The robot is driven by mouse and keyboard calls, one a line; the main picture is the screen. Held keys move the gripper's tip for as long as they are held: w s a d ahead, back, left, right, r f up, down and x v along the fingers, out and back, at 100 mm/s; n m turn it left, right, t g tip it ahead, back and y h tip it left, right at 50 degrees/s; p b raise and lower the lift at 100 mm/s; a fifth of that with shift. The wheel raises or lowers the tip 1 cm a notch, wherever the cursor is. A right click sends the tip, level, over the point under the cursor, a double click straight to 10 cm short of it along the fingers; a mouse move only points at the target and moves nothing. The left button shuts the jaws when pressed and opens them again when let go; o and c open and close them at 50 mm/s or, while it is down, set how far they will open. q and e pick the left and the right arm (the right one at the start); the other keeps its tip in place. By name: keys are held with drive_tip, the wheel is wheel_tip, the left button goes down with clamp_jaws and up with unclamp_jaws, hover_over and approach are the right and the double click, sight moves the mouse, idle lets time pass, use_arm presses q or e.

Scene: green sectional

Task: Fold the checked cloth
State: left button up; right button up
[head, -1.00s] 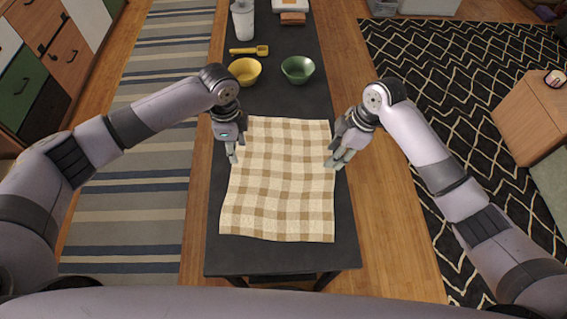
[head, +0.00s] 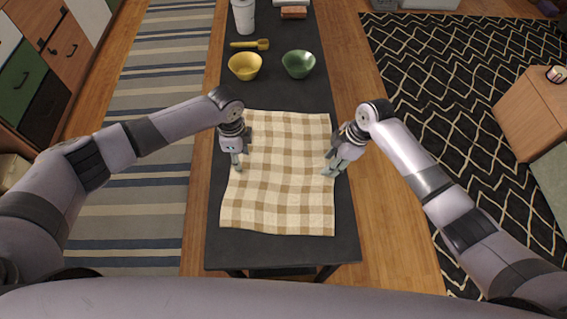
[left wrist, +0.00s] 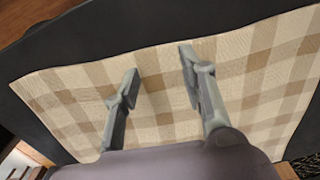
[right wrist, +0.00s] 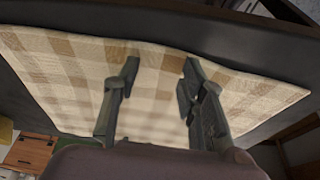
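The beige and brown checked cloth (head: 278,185) lies spread flat and unfolded on the dark table. It also fills much of the left wrist view (left wrist: 160,90) and the right wrist view (right wrist: 75,75). My left gripper (head: 237,166) is over the cloth's left edge, about midway along it; in the left wrist view its fingers (left wrist: 158,62) are apart with only cloth beneath. My right gripper (head: 329,170) is at the cloth's right edge; in the right wrist view its fingers (right wrist: 158,72) are apart and empty. I cannot tell whether either fingertip touches the cloth.
On the table (head: 283,252) beyond the cloth are a yellow bowl (head: 245,67), a green bowl (head: 298,64), a yellow utensil (head: 250,44) and a white cup (head: 244,17). The table's front strip is bare. A wooden cabinet (head: 530,115) stands at the right.

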use_arm(q)
drive_tip(key=shift+f, duration=0.2)
use_arm(e)
drive_tip(key=shift+f, duration=0.25)
use_arm(q)
drive_tip(key=shift+r, duration=0.1)
drive_tip(key=shift+s+f, duration=0.15)
drive_tip(key=shift+f, duration=0.1)
clamp_jaws()
use_arm(e)
drive_tip(key=shift+s+f, duration=0.1)
drive_tip(key=shift+s, duration=0.05)
clamp_jaws()
idle(0.7)
use_arm(q)
drive_tip(key=shift+r, duration=0.1)
